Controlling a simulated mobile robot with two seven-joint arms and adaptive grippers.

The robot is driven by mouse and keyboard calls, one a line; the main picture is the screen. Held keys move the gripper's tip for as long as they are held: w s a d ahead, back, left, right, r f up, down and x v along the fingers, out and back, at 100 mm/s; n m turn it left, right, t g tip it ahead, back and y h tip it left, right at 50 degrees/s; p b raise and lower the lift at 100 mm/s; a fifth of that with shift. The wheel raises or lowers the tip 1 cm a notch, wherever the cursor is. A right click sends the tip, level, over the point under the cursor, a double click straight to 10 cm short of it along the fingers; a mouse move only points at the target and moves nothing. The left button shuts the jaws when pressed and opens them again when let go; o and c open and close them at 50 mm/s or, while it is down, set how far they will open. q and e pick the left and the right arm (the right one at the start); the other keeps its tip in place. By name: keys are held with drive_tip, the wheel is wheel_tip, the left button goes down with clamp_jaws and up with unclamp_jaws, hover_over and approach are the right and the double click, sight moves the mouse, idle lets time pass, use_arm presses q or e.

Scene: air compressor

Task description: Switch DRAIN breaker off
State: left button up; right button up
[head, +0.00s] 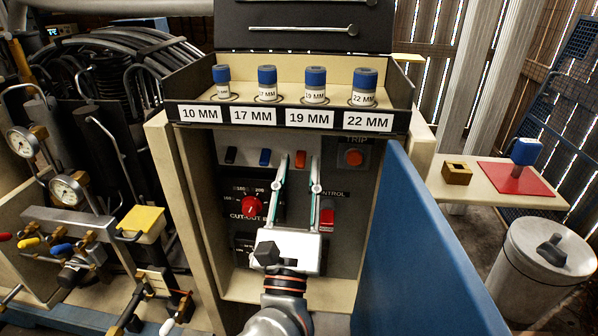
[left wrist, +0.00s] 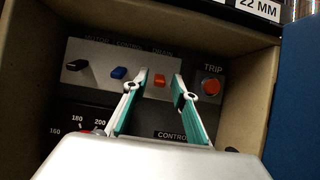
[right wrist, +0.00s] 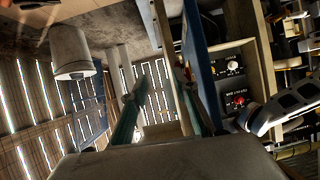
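The control panel (head: 325,165) sits inside an open beige cabinet. A row of three small breakers runs along its top: a black one (head: 231,156), a blue one (head: 265,157) and the orange DRAIN breaker (head: 300,159). The DRAIN label and the orange breaker (left wrist: 160,80) show clearly in the left wrist view. My left gripper (head: 299,158) is open and empty, with its fingertips on either side of the orange breaker in the picture. Whether it touches the breaker I cannot tell. My right gripper (right wrist: 155,80) is open and empty, away from the panel, outside the blue door.
A red TRIP button (head: 354,157), a red CUT-OUT knob (head: 251,206) and a red CONTROL switch (head: 327,218) share the panel. The open blue door (head: 410,250) bounds the right side. A tray of blue-capped sockets (head: 310,88) overhangs the top.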

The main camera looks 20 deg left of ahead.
idle(0.3)
use_arm(q)
drive_tip(key=v, duration=1.2)
